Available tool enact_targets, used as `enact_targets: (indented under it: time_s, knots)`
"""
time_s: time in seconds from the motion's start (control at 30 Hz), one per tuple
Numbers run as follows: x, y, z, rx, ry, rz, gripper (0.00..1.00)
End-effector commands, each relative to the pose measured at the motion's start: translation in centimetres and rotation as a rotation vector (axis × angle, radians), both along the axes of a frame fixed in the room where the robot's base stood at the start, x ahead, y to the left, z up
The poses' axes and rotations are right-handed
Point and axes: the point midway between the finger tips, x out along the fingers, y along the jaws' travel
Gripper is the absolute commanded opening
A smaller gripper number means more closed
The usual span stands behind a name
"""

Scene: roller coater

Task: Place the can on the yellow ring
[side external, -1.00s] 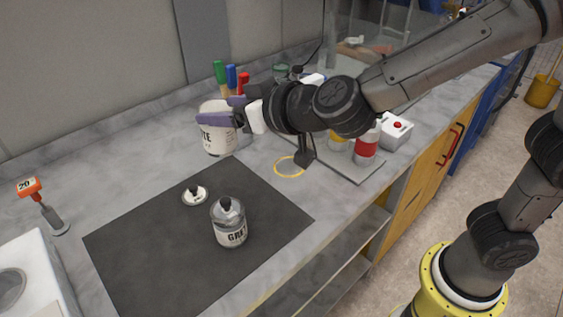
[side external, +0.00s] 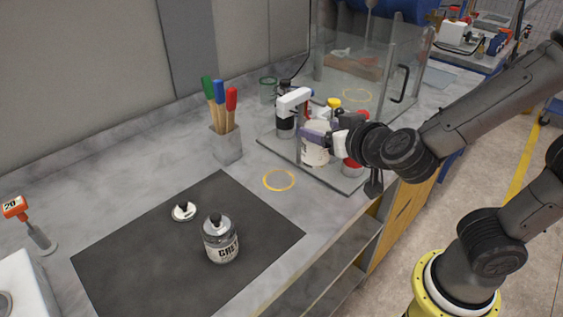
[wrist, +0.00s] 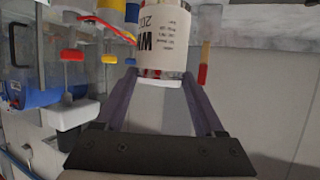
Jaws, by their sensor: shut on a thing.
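A white can (side external: 316,153) with dark lettering is held by my gripper (side external: 314,136); the can also shows upside down in the wrist view (wrist: 162,40). The purple fingers are shut around it. In the side view it appears over the plate, right of the front yellow ring; its exact height is unclear. A yellow ring (side external: 279,180) lies empty on the grey counter beside the black mat. A second yellow ring (side external: 357,95) shows farther back, near the clear panels. The grey "GRE" can (side external: 221,240) stands on the mat.
A holder (side external: 226,144) with green, blue and red-handled tools stands at the back. Bottles, a white device (side external: 294,101) and a red-labelled container (side external: 352,168) crowd around the held can. Clear panels (side external: 345,55) stand behind. The counter around the front ring is clear.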

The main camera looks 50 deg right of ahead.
Motion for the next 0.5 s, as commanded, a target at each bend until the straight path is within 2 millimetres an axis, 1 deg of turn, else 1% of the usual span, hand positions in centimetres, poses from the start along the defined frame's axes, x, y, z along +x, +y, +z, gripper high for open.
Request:
enact_targets:
  time_s: [0.03,0.2,0.33,0.4,0.5]
  knots:
    - [1.2,0.0,-0.7,-0.004,0.005,-0.005,0.0]
    - [5.0,0.4,-2.4,-0.003,0.003,-0.004,0.0]
    - [6.9,0.7,-4.8,-0.003,0.006,-0.001,0.0]
    - [7.8,0.9,-5.7,-0.003,0.003,-0.001,0.0]
    - [8.6,1.0,-6.7,0.0,0.001,-0.001,0.0]
